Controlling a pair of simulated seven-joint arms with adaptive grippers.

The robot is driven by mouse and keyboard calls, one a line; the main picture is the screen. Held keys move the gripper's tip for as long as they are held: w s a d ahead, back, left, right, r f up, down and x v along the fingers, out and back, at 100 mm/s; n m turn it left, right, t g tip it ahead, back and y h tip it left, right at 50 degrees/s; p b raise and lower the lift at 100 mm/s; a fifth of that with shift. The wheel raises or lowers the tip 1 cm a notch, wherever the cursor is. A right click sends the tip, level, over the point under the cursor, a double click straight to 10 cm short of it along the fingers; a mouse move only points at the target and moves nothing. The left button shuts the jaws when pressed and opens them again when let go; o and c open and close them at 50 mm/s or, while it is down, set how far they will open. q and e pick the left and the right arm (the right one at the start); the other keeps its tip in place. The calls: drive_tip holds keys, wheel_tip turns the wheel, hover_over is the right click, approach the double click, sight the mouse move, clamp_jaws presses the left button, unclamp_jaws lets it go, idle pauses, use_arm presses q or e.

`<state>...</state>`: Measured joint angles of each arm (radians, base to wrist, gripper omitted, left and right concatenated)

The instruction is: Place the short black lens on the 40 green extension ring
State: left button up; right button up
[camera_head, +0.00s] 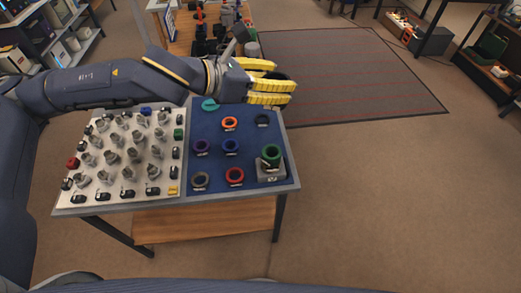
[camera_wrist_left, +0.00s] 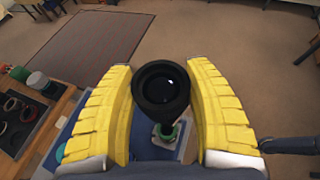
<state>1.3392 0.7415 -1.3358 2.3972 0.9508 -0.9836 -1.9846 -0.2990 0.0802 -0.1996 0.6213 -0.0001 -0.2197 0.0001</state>
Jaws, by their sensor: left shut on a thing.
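My left gripper (camera_head: 273,83) has yellow fingers and is above the far edge of the blue mat. It is shut on the short black lens (camera_wrist_left: 161,88), which sits between the fingers in the left wrist view. In the head view the lens (camera_head: 281,77) is mostly hidden by the fingers. The green extension ring (camera_head: 271,152) stands on a grey block at the right of the mat, apart from the lens. The ring also shows below the lens in the left wrist view (camera_wrist_left: 165,132), partly covered. The number on the block is too small to read. My right gripper is out of view.
The blue mat (camera_head: 215,156) holds several other rings, among them an orange ring (camera_head: 230,123) and a red ring (camera_head: 235,176). A white board (camera_head: 97,190) with many small metal and black parts fills the table's left half. Open floor lies to the right.

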use_arm(q)
drive_tip(key=shift+w+a+f, duration=0.1)
drive_tip(key=shift+w+f, duration=0.05)
drive_tip(key=shift+f, duration=0.25)
wheel_tip(320, 180, down, 19)
drive_tip(key=shift+w+f, duration=0.1)
drive_tip(key=shift+f, duration=0.05)
idle(0.5)
drive_tip(key=shift+f, duration=0.1)
drive_tip(key=o, duration=1.4)
drive_tip(key=v, duration=1.2)
